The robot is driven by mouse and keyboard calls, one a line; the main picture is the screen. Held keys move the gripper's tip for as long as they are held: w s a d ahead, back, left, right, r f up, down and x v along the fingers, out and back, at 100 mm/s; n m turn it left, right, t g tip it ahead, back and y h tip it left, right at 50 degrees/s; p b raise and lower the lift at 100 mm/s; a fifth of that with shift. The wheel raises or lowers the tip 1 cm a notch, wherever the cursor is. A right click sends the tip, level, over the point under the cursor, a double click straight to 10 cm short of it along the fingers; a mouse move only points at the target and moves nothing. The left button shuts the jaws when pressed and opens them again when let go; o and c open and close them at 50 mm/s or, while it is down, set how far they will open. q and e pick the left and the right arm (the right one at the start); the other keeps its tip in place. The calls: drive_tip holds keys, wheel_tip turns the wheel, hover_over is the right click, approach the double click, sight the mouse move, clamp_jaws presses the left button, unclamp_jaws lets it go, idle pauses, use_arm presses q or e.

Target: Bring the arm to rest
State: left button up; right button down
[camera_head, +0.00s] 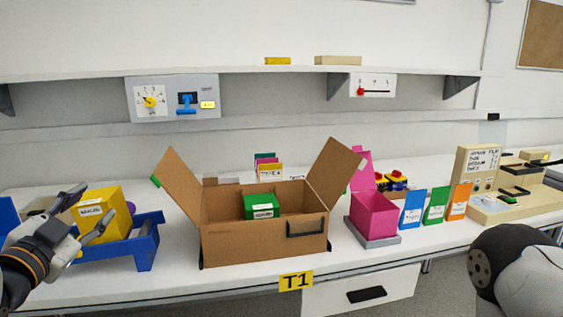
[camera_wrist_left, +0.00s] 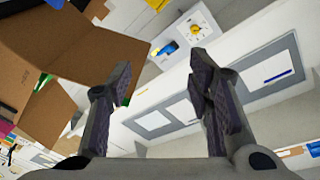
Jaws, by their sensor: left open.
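The grey switch panel (camera_head: 208,88) is on the wall below the shelf, with a yellow rotary knob (camera_head: 150,102) on a white dial and a blue handle (camera_head: 187,104). In the left wrist view the yellow knob (camera_wrist_left: 194,29) and blue handle (camera_wrist_left: 168,49) show beyond the fingers. My left gripper (camera_head: 94,207) is at the far left, low in front of the yellow box and well away from the panel. It is open and empty; the spread fingers also show in the left wrist view (camera_wrist_left: 160,78). My right gripper is out of view; only part of my right arm shows.
A yellow box (camera_head: 112,203) sits in a blue bin (camera_head: 146,249) beside my left gripper. An open cardboard box (camera_head: 250,242) holding a green box (camera_head: 260,205) stands mid-table. A pink box (camera_head: 374,214) and several coloured cards stand right. A shelf (camera_head: 240,73) runs above.

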use_arm(q)
wheel_tip(320, 180, down, 15)
drive_tip(key=s+d+n+g, duration=0.1)
drive_tip(key=d+n+g, duration=0.15)
drive_tip(key=g, duration=0.25)
drive_tip(key=s+d+f+n+g, duration=0.25)
drive_tip(key=s+f+g, duration=0.25)
drive_tip(key=s+f, duration=0.6)
drive_tip(key=s+d+f+n+g, duration=0.1)
drive_tip(key=s+d+f+g, duration=0.1)
drive_tip(key=s, duration=0.6)
drive_tip(key=s+d+f+n+g, duration=0.1)
drive_tip(key=s+d+f+g, duration=0.2)
drive_tip(key=s, duration=0.6)
drive_tip(key=s+d+f+n+g+h, duration=0.1)
drive_tip(key=s+d+f+g, duration=0.2)
drive_tip(key=s+f, duration=0.3)
drive_tip(key=s+g, duration=0.1)
drive_tip(key=s, duration=0.1)
drive_tip(key=shift+s+d+f+g, duration=0.25)
drive_tip(key=shift+s+f+g, duration=0.05)
drive_tip(key=shift+f+g, duration=0.1)
